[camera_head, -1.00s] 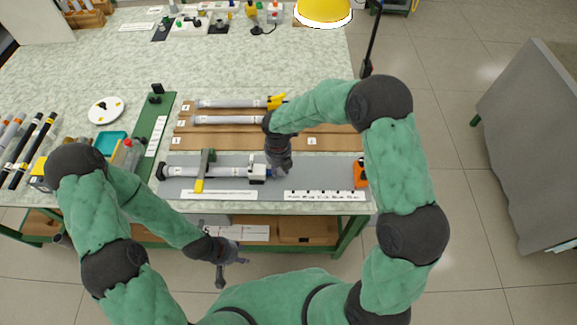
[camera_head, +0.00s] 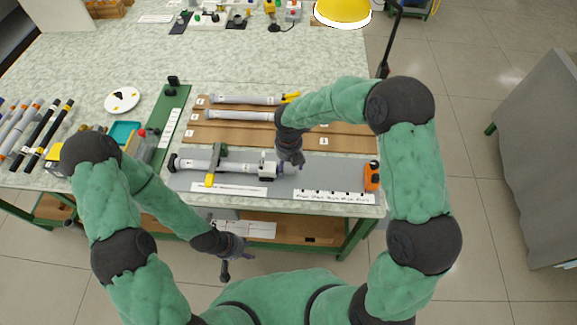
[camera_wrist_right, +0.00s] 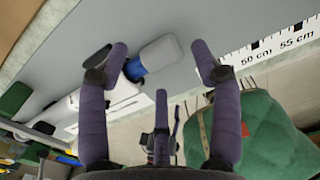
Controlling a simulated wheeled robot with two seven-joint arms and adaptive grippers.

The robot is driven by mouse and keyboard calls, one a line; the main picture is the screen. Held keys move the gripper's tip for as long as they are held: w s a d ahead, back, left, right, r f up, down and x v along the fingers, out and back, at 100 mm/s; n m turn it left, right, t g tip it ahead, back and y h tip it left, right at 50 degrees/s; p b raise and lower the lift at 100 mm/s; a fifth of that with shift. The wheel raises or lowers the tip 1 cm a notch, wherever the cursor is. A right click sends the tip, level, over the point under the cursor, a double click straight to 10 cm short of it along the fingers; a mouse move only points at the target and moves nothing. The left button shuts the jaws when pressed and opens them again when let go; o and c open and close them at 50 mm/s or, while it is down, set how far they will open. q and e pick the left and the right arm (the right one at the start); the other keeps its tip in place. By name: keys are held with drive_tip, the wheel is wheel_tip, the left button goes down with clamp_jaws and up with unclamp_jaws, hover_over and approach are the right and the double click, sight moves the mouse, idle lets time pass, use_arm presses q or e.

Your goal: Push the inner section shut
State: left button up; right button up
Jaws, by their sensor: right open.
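A grey rod (camera_head: 198,165) lies in a fixture on the grey mat, under a green clamp (camera_head: 219,155) with a yellow handle, its right part passing a white block (camera_head: 268,165). My right gripper (camera_head: 291,164) is just right of that block. In the right wrist view, a short blue section (camera_wrist_right: 134,69) with a grey end piece (camera_wrist_right: 161,54) sticks out past the white block. My right gripper (camera_wrist_right: 160,75) is open there, its fingers spread around the end piece's area; contact cannot be told. My left gripper (camera_head: 236,262) hangs open and empty before the table's front edge.
Brown racks hold two more rods (camera_head: 240,116) behind the mat. An orange device (camera_head: 372,175) stands at the mat's right end. A ruler strip (camera_head: 335,196) runs along the front. A white plate (camera_head: 122,100) and dark rods (camera_head: 45,135) lie left.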

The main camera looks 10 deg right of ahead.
wheel_tip(320, 180, up, 10)
idle(0.4)
drive_tip(key=shift+s, duration=0.1)
idle(1.0)
